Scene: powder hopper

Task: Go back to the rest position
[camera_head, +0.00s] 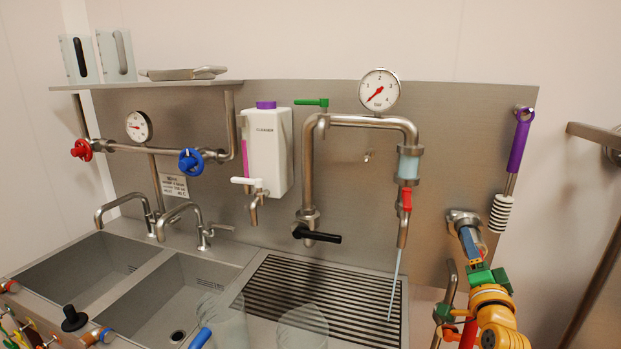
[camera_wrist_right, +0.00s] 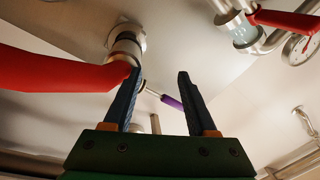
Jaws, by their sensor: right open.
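My right gripper (camera_head: 468,240) is at the right of the head view, in front of a flanged metal pipe fitting (camera_head: 458,217) on the steel back panel. Its dark blue fingers are apart. In the right wrist view the gripper (camera_wrist_right: 158,85) is open, with nothing between its fingertips. The fitting (camera_wrist_right: 126,42) shows just beyond the left finger; I cannot tell whether they touch. A large red bar (camera_wrist_right: 60,72) reaches in from the left, close to that finger. My left gripper is not in view.
A purple-handled brush (camera_head: 519,140) hangs right of my gripper. A bent pipe with a red lever (camera_head: 406,199) and a gauge (camera_head: 379,90) stands left of it, over a drain grid (camera_head: 310,295). Two clear vessels (camera_head: 303,325) stand in front. Sinks (camera_head: 85,265) are at left.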

